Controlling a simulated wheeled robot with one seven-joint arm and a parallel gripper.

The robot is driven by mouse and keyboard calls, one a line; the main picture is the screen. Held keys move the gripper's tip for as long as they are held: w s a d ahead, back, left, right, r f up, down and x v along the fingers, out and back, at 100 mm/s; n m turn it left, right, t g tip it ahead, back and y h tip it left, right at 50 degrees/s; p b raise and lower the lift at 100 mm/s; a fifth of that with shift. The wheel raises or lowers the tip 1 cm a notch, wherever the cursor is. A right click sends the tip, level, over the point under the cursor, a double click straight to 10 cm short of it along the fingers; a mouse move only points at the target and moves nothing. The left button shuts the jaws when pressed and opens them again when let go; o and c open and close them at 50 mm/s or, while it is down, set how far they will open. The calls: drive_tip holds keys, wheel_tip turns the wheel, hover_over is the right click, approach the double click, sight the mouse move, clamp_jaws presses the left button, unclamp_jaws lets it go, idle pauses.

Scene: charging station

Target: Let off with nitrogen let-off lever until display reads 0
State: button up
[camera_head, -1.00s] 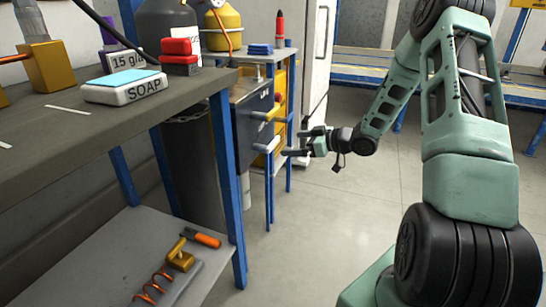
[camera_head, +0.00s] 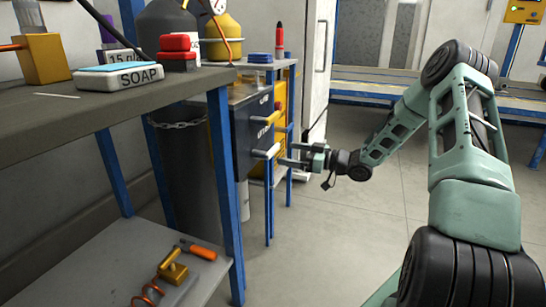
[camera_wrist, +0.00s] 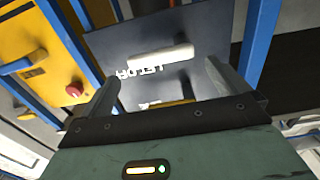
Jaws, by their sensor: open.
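A dark panel (camera_head: 247,148) stands beyond the workbench with two protruding levers. The white lever (camera_head: 266,152) is the lower one, with another lever (camera_head: 267,120) above it. My gripper (camera_head: 287,154) is open and empty, its fingers pointing left just beside the white lever. In the wrist view the white lever (camera_wrist: 160,57) lies ahead of my gripper (camera_wrist: 163,85), near lettering that looks like "LET O". A yellow lever (camera_wrist: 180,102) is partly hidden behind my gripper. I cannot tell which lever is for nitrogen, and no display reading is legible.
A workbench (camera_head: 120,97) with blue legs stands at the left, with a soap box (camera_head: 118,78) on it. A dark cylinder and a yellow tank (camera_head: 225,38) stand behind. A yellow panel with a red button (camera_wrist: 73,90) is beside the levers. The floor at centre is clear.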

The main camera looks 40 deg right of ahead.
sight(275, 150)
drive_tip(key=b+x, duration=0.2)
drive_tip(key=x, duration=0.4)
drive_tip(key=shift+w+a, duration=0.2)
drive_tip(key=shift+w, duration=0.15)
drive_tip(key=c, duration=1.1)
drive_tip(key=shift+o, duration=0.2)
drive_tip(key=shift+r, duration=0.1)
drive_tip(key=n, duration=0.2)
drive_tip(key=r+n+p, duration=0.1)
drive_tip(key=n, duration=0.1)
drive_tip(key=shift+s+a+r+n, duration=0.15)
drive_tip(key=shift+a+r+n, duration=0.05)
drive_tip(key=shift+n, duration=0.1)
drive_tip(key=n, duration=0.3)
drive_tip(key=a+r+n+b, duration=0.1)
drive_tip(key=n, duration=0.1)
drive_tip(key=shift+s+r+n, duration=0.1)
drive_tip(key=shift+s+n, duration=0.2)
drive_tip(key=shift+s, duration=0.05)
